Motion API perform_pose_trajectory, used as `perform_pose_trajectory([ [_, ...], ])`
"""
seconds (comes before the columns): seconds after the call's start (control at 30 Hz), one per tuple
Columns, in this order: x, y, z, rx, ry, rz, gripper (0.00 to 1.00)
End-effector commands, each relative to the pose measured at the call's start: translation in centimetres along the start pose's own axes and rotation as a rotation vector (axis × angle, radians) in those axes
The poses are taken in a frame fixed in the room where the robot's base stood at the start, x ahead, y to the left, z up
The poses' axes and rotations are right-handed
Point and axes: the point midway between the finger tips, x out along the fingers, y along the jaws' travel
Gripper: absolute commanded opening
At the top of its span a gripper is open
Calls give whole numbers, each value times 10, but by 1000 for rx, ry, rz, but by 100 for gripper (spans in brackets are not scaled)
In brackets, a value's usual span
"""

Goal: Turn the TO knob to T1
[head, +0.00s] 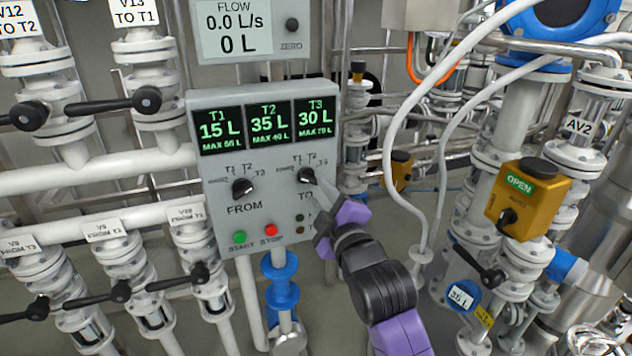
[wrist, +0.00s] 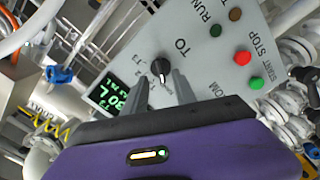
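The TO knob (head: 306,175) is a small black dial on the right of the grey control panel (head: 222,215), below the tank screens. Labels, including T1 and T2, arc above it. In the wrist view the knob (wrist: 160,68) shows a white pointer mark directed down the picture, between the fingers; I cannot tell which label it meets. My gripper (wrist: 163,82) is open, its two grey fingers apart on either side of the knob, with narrow gaps visible. In the head view my purple gripper (head: 318,187) reaches the knob from the lower right; contact is unclear.
The FROM knob (head: 242,188) is to the left on the panel. The green START button (head: 239,237) and red STOP button (head: 270,230) are below. Screens read T1 15 L, T2 35 L, T3 30 L. White hoses (head: 392,130) hang at the right, and valve pipes stand at the left.

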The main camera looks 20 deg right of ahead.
Motion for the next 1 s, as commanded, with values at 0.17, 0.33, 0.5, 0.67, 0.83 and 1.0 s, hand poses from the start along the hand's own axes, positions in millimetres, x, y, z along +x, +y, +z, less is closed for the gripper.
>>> perform_pose_trajectory([
  [0.17,30,1,-1,2,1,0,33],
  [0.33,47,1,-1,3,1,1,33],
  [0.5,53,0,0,3,0,0,33],
  [0.67,54,0,0,4,0,0,33],
  [0.83,53,0,0,4,0,0,11],
  [1.0,53,0,0,4,0,0,0],
])
